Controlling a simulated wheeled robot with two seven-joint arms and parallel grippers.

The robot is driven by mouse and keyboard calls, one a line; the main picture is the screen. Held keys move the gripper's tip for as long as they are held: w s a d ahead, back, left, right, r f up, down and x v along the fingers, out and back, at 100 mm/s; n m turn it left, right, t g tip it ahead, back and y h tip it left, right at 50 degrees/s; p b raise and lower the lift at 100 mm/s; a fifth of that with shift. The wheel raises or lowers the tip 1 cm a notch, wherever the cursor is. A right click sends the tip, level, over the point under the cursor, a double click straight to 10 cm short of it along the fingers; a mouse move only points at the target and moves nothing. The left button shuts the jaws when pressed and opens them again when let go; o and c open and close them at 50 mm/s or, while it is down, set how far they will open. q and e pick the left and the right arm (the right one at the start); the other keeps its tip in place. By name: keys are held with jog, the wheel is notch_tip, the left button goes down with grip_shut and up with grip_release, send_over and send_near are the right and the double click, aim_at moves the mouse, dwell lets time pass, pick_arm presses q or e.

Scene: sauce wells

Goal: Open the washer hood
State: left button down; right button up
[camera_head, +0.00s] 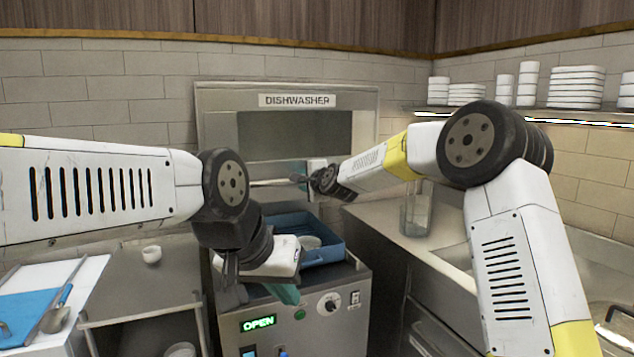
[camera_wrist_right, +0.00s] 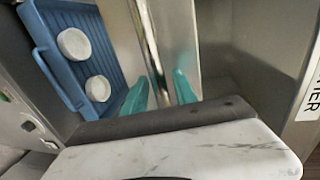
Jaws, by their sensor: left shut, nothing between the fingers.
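The dishwasher hood (camera_head: 220,120) is a grey metal panel under a DISHWASHER label at the back. It stands above the machine body (camera_head: 345,330), and the blue rack below it is uncovered. A metal handle bar (camera_head: 268,183) runs across the hood's lower part; it also shows in the right wrist view (camera_wrist_right: 148,40). My right gripper (camera_head: 299,178) is at the bar's right part. In the wrist view its teal fingers (camera_wrist_right: 160,92) are apart, with the bar passing between them; contact is unclear. My left gripper (camera_head: 287,294) is shut and empty, low in front of the rack.
The blue rack (camera_head: 335,252) holds white dishes (camera_wrist_right: 74,44). A green display (camera_head: 258,323) reads OPEN. A glass container (camera_head: 416,215) stands on the right counter. A small white cup (camera_head: 152,254) sits on the left counter. Stacked white dishes (camera_head: 576,87) fill the right shelf.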

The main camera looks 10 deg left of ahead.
dwell(0.3)
jog(key=v, duration=0.7)
jog(key=shift+s+d, duration=0.25)
jog(key=shift+s, duration=0.05)
jog(key=s+d+f+n+g+h, duration=0.1)
jog(key=s+d+n+g+h, duration=0.55)
jog(key=s+d, duration=1.35)
jog(key=s+d+f+n, duration=0.2)
jog(key=s+d, duration=0.4)
jog(key=s, duration=0.3)
jog(key=s+d+f+n, duration=0.3)
jog(key=s+d+f, duration=0.2)
jog(key=s, duration=0.4)
jog(key=shift+s+d+f, duration=0.15)
jog(key=shift+d+f, duration=0.1)
jog(key=shift+d, duration=0.4)
